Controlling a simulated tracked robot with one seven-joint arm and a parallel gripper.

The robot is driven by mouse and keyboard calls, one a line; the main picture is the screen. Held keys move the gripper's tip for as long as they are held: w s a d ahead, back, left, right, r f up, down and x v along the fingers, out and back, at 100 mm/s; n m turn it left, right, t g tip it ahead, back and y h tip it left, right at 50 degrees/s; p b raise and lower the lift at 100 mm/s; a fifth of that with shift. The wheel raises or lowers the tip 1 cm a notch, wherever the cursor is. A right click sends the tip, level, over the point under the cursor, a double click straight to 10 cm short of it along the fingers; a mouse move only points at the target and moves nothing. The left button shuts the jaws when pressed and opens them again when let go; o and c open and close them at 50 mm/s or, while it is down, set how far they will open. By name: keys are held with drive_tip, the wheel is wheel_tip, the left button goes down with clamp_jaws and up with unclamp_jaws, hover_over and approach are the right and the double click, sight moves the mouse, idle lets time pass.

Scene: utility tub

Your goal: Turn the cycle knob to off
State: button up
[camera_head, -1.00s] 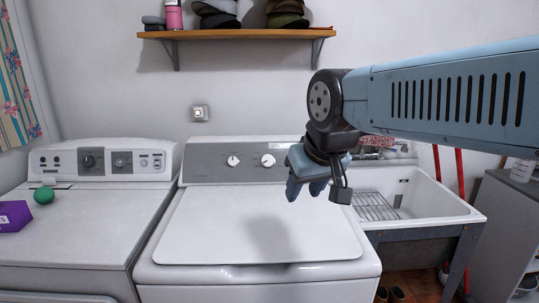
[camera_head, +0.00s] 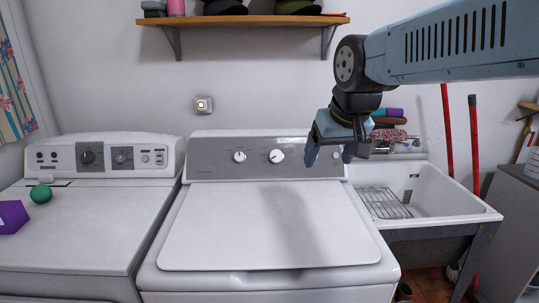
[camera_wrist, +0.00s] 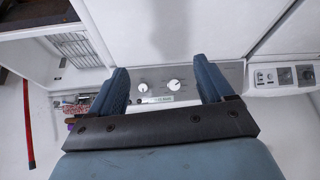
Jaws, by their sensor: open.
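The centre washer's grey control panel (camera_head: 212,160) carries white knobs: a left knob (camera_head: 240,156), a larger middle knob (camera_head: 276,156) and a smaller right knob (camera_head: 336,155) partly behind my gripper. I cannot read which is the cycle knob. My gripper (camera_head: 330,155) is open and empty, fingers pointing down, in front of the panel's right end and apart from the knobs. In the wrist view, two white knobs, a smaller one (camera_wrist: 142,87) and a larger one (camera_wrist: 173,85), show between the spread fingers (camera_wrist: 160,72). The right finger there hides part of the panel.
The washer's flat white lid (camera_head: 240,230) is clear. A second machine (camera_head: 80,230) stands left, with a green ball (camera_head: 41,193) and purple box (camera_head: 12,216). A utility tub (camera_head: 440,205) is at right. A wooden shelf (camera_head: 245,20) hangs above.

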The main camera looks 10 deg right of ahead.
drive_tip(key=w+r+m, duration=0.1)
drive_tip(key=w, duration=1.7)
drive_tip(key=g+h, duration=0.1)
drive_tip(key=h, duration=0.1)
approach(275, 155)
drive_tip(key=shift+m, duration=0.4)
drive_tip(key=x, duration=0.9)
drive_tip(key=shift+d, duration=0.2)
drive_tip(key=shift+c, duration=0.5)
drive_tip(key=c, duration=0.9)
drive_tip(key=shift+a, duration=0.25)
drive_tip(key=shift+c, duration=0.2)
drive_tip(key=shift+d, duration=0.1)
